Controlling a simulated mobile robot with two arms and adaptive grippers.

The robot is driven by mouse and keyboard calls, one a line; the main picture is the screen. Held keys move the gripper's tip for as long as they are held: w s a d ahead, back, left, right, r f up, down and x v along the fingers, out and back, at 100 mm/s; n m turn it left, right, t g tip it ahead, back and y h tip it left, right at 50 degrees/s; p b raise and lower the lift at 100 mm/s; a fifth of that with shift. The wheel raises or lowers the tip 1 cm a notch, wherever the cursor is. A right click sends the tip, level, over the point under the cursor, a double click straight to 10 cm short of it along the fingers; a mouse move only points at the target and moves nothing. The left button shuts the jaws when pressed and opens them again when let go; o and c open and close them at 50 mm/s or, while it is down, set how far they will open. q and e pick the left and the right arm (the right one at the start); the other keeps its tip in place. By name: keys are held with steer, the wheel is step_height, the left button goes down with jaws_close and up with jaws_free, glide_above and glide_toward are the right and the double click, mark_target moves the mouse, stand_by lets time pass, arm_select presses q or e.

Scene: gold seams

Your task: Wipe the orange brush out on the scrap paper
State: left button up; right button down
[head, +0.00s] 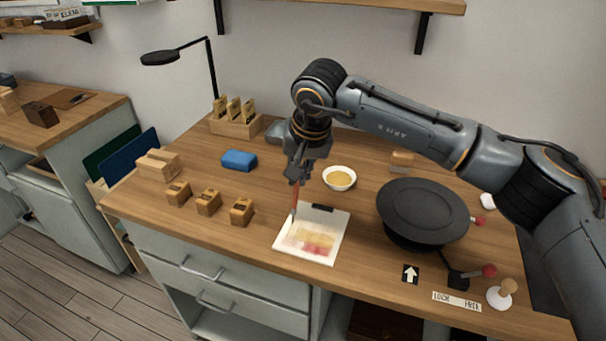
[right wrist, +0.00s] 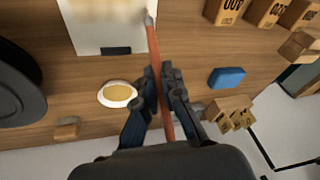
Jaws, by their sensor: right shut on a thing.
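My right gripper (head: 298,176) is shut on the orange brush (head: 295,197), which hangs down steeply with its pale tip lowest. The brush (right wrist: 153,45) runs between the fingers (right wrist: 162,80) in the right wrist view. The scrap paper (head: 329,226) lies on the bench below and carries yellow, orange and red smears; it also shows in the right wrist view (right wrist: 100,28). The brush tip overlaps the paper's left edge in the head view; I cannot tell whether it touches. My left gripper is not in view.
A white bowl of yellow stuff (head: 339,178) stands behind the paper. A black round turntable (head: 423,211) is to its right. Several wooden blocks (head: 208,202) and a blue block (head: 239,161) are to its left. A lamp (head: 160,58) stands at the back.

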steer(key=shift+d, duration=0.1)
steer(key=shift+s+d+b, duration=1.45)
steer(key=shift+d, duration=2.85)
arm_select(q)
steer(key=p, duration=0.3)
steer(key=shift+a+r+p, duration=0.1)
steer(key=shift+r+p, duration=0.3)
arm_select(e)
step_height(320, 180, up, 6)
steer(key=shift+f, duration=0.1)
